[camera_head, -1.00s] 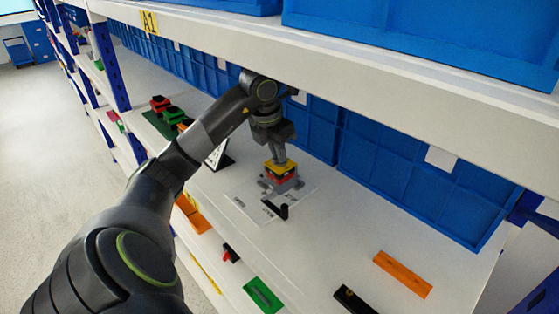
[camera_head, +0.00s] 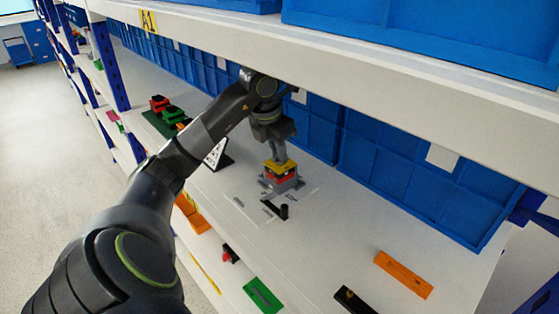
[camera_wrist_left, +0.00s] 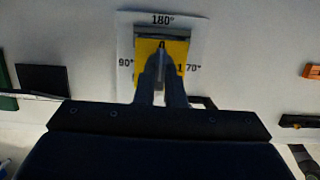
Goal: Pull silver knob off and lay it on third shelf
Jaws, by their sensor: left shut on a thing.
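The rotary switch (camera_head: 283,177) stands on the white shelf, with a yellow top, a red middle and a grey base. In the left wrist view its yellow plate (camera_wrist_left: 143,52) lies on a white card marked with degrees. My left gripper (camera_head: 278,156) points down onto the top of the switch. In the left wrist view its fingers (camera_wrist_left: 161,66) are closed together over the yellow plate. They are shut on the silver knob (camera_wrist_left: 162,60), a narrow grey piece mostly hidden between them. I cannot tell whether the knob is still seated. My right gripper is not in view.
A black lever piece (camera_head: 283,211) is beside the switch. An orange bar (camera_head: 403,275) and a black piece (camera_head: 352,300) lie to the right. Blue bins (camera_head: 400,180) line the back, under an upper shelf (camera_head: 380,75). A lower shelf holds a green plate (camera_head: 262,294).

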